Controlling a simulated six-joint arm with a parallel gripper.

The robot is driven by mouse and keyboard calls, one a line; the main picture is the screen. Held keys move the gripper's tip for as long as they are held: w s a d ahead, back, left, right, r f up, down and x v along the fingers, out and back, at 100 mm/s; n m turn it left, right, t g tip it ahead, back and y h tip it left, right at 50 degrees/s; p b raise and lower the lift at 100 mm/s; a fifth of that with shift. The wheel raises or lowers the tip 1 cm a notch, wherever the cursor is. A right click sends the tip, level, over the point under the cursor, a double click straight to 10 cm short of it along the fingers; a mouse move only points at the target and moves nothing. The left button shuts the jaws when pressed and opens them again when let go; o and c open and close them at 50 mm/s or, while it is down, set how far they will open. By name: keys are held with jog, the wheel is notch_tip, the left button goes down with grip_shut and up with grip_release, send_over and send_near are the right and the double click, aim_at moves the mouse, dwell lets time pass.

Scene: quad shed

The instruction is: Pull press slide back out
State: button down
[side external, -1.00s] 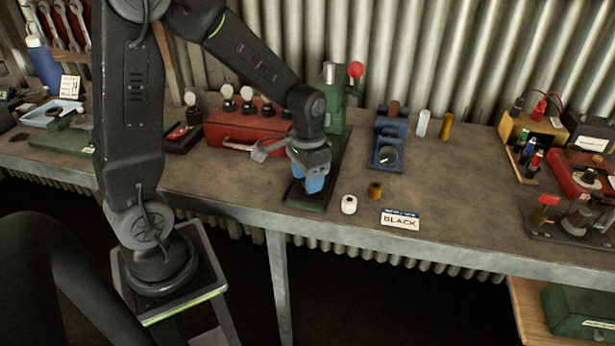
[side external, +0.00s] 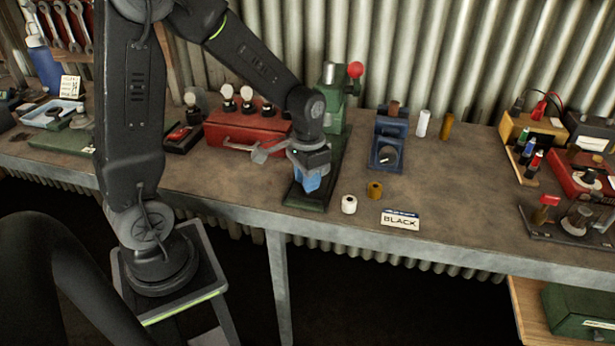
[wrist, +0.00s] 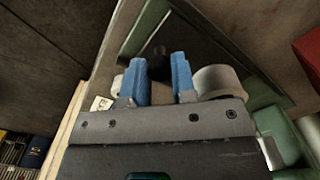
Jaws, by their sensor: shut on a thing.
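The green press (side external: 335,95), with a red ball on its lever, stands at the back of the bench on a long dark green base (side external: 318,195) that runs to the front. My gripper (side external: 308,183) points down over the front part of this base. In the wrist view, its two blue fingers (wrist: 159,80) are shut on a dark knob (wrist: 159,60), which I take to be the press slide's handle. The slide is mostly hidden by my gripper, so I cannot tell how far out it sits.
A white ring (side external: 349,204), a brass-coloured ring (side external: 375,190) and a BLACK label card (side external: 400,219) lie to the right of the base. A blue fixture (side external: 388,150) stands behind them. A red case (side external: 240,132) is to the left. The bench's front edge is close.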

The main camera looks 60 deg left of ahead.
jog(key=shift+s+d, duration=0.8)
jog(key=c, duration=0.9)
grip_release()
jog(key=shift+c, duration=0.2)
notch_tip(320, 180, up, 14)
jog(key=s+d+r+t, duration=0.1)
jog(key=s+d+t, duration=0.4)
jog(key=s, duration=0.6)
jog(key=shift+d+r+t, duration=0.3)
jog(key=shift+d, duration=0.45)
